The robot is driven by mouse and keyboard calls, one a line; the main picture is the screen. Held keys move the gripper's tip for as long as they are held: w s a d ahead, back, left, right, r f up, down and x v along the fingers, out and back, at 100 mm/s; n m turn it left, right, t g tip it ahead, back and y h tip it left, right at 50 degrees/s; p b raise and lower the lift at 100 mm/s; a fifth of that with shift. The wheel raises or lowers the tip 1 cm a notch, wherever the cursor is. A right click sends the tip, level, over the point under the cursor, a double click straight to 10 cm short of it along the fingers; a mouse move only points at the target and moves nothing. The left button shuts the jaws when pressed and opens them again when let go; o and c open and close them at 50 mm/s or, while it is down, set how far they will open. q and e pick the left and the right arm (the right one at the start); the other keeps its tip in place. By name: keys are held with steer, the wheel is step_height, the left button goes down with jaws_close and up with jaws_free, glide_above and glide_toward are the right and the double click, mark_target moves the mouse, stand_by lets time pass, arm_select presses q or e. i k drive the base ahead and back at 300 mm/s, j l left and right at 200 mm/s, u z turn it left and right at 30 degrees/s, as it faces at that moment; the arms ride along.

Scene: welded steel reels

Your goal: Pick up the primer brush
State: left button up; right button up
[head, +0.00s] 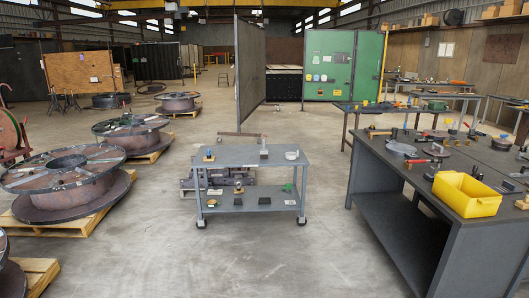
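I cannot pick out the primer brush with certainty; the small items are too small to name. A grey wheeled cart (235,158) stands in the middle of the floor. Its top bears a small tan and dark item (209,156), a dark upright item (263,152) and a pale round item (291,155). Its lower shelf holds several small items, among them a green one (288,187). A dark steel workbench (400,178) at the right bears many small tools, including a red-handled one (440,149). Neither of my grippers shows in the head view.
A yellow bin (467,194) sits on the workbench's near end. Large steel reels (65,180) on pallets line the left side. Dark stacked blocks (240,177) lie behind the cart. A tall grey screen (250,70) stands farther back. Open concrete floor lies before the cart.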

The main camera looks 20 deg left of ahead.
mark_target(263, 151)
steer(key=u, duration=1.5)
steer(key=z, duration=0.55)
steer(key=i, duration=4.95)
